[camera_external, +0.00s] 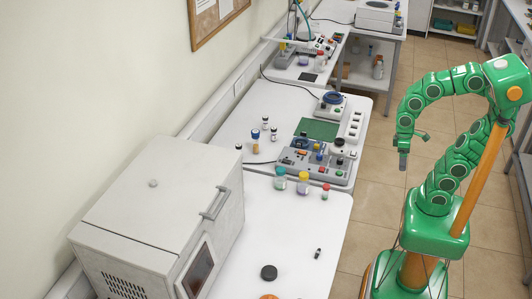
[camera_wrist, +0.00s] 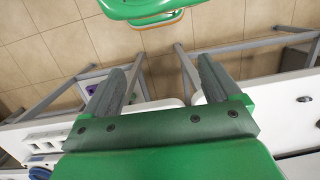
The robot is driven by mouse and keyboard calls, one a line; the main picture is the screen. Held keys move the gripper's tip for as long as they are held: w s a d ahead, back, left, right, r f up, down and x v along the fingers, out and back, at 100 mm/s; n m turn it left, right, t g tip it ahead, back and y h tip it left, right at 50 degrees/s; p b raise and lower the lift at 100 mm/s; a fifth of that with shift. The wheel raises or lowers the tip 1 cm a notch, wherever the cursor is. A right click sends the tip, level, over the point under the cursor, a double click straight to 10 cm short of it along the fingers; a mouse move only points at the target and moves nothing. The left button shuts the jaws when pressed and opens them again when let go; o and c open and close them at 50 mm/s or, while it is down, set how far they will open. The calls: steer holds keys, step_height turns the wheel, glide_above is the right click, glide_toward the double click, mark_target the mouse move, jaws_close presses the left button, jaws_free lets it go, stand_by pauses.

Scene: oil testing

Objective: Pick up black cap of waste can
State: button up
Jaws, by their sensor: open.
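A round black cap (camera_external: 269,272) shows on the near white table in the external view, close to the bottom edge. I cannot tell whether it lies on the table or sits on a white can. My gripper (camera_external: 403,160) hangs pointing down over the floor, to the right of the tables and well away from the cap. In the wrist view my gripper (camera_wrist: 163,80) has its two grey fingers apart with nothing between them. A small dark object (camera_wrist: 304,99) at the right of the wrist view is too small to identify.
A white box-shaped oven (camera_external: 160,210) stands left of the cap. An orange item (camera_external: 269,297) is cut off at the bottom edge. A small dark piece (camera_external: 318,253) lies right of the cap. Several capped bottles and a grey device (camera_external: 318,165) stand farther back. The aisle floor is open.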

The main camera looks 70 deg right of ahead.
steer(key=w+a+f+m+g+y, duration=0.1)
steer(key=w+a+m+y, duration=0.25)
steer(key=w+a, duration=1)
steer(key=w+a+f+m+g+y, duration=0.1)
steer(key=w+a+m+y, duration=0.3)
steer(key=w+a, duration=1)
steer(key=m+t+y, duration=0.1)
steer(key=m+y, duration=0.4)
steer(key=m, duration=0.3)
glide_toward(270, 270)
steer(key=shift+a+f, duration=0.35)
steer(key=shift+f, duration=0.15)
steer(key=shift+a+f, duration=0.3)
steer(key=shift+a, duration=0.1)
steer(key=shift+y, duration=0.25)
steer(key=shift+r+x, duration=0.1)
steer(key=shift+x, duration=1.7)
steer(key=shift+r+x, duration=0.15)
steer(key=shift+x, duration=1.6)
steer(key=shift+s+a, duration=0.1)
steer(key=shift+s, duration=0.05)
steer(key=shift+c, duration=0.2)
